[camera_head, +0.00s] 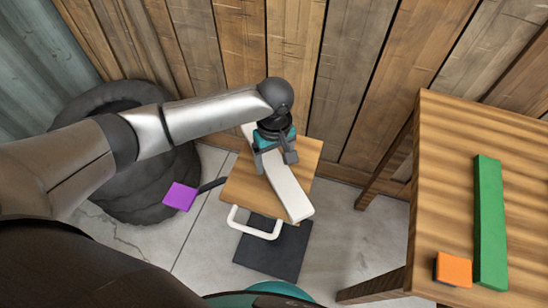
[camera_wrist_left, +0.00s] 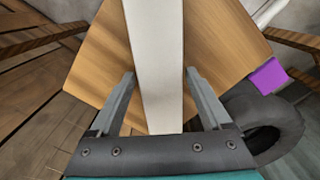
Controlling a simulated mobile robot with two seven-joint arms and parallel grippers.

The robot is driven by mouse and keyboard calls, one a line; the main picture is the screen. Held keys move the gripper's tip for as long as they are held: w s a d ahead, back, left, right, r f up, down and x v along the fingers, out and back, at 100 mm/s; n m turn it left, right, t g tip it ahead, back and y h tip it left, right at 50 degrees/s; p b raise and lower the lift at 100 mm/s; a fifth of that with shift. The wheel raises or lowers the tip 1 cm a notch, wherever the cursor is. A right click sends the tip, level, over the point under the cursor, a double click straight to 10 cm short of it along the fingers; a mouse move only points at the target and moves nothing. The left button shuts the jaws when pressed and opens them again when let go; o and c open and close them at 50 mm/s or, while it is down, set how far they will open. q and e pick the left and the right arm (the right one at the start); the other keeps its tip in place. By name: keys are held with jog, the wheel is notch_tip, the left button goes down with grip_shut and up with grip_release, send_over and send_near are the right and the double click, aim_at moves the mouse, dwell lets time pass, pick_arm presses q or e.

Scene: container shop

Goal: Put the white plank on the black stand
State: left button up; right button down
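The white plank (camera_head: 287,187) lies slanted across a square wooden top (camera_head: 245,190). My left gripper (camera_head: 277,160) is over the plank's upper part. In the left wrist view, its fingers (camera_wrist_left: 160,73) are spread on either side of the plank (camera_wrist_left: 155,60), and gaps show beside the plank near the finger bases. A black, round, tyre-like stand (camera_head: 155,195) is on the floor at the left, partly behind my left arm. A dark square plate (camera_head: 272,255) shows low beside the wooden top; I cannot tell which of these is the black stand. My right gripper is not in view.
A white handle (camera_head: 240,228) sticks out at the wooden top's front edge. A purple block (camera_head: 180,196) is on a dark bar at its left. A wooden table (camera_head: 450,180) at the right holds a green bar (camera_head: 490,220) and an orange block (camera_head: 454,269). A plank wall (camera_head: 300,60) stands behind.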

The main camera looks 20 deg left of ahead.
aim_at(274, 164)
pick_arm(q)
jog(key=shift+o, duration=1)
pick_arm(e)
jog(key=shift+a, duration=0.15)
pick_arm(q)
notch_tip(274, 164, up, 12)
jog(key=p, duration=0.4)
jog(key=shift+r, duration=0.15)
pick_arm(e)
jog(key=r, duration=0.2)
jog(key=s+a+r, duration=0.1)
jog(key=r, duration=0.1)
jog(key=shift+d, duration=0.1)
pick_arm(q)
jog(key=shift+s, duration=0.1)
